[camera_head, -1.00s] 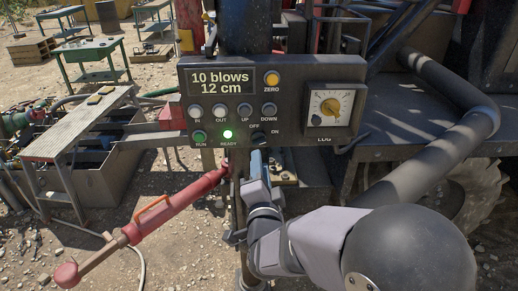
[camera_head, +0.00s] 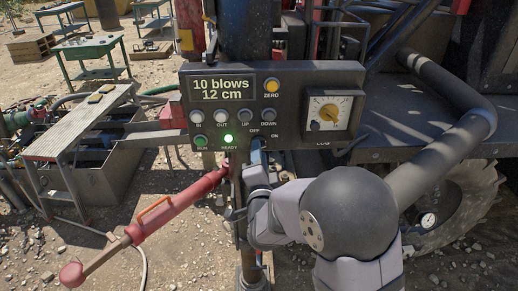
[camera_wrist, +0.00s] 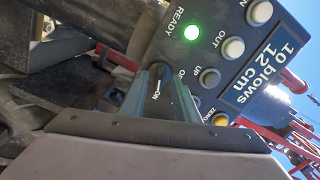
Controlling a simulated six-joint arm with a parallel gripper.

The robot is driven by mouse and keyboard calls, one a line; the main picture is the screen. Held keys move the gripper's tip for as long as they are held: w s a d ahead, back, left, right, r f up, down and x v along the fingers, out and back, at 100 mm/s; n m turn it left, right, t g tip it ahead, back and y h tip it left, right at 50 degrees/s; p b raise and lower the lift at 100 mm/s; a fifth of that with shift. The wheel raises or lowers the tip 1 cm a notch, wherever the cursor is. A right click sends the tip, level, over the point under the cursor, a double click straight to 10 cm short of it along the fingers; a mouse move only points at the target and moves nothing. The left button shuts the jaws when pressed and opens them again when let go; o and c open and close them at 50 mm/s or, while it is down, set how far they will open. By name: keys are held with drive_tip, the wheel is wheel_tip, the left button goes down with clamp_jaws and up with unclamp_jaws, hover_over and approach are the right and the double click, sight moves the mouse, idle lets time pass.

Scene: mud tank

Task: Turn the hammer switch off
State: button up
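The hammer switch is the small dark OFF/ON knob at the lower right of the control panel (camera_head: 185,100). In the head view my gripper (camera_head: 258,150) is up at it from below and covers most of it. The green READY lamp (camera_wrist: 192,33) is lit. The display (camera_head: 221,88) reads 10 blows, 12 cm.
Buttons sit close by on the panel: UP (camera_head: 245,115), DOWN (camera_head: 269,115), and the yellow ZERO (camera_head: 271,86). A dial box (camera_head: 325,112) is at the panel's right. A red lever (camera_head: 150,224) slants down to the left below the panel.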

drive_tip(key=shift+w, duration=0.45)
clamp_jaws()
drive_tip(key=shift+f+n+b, duration=0.1)
drive_tip(key=shift+n+b, duration=0.2)
drive_tip(key=shift+n, duration=0.1)
drive_tip(key=n+b, duration=0.5)
drive_tip(key=n, duration=1.2)
drive_tip(key=shift+d, duration=0.15)
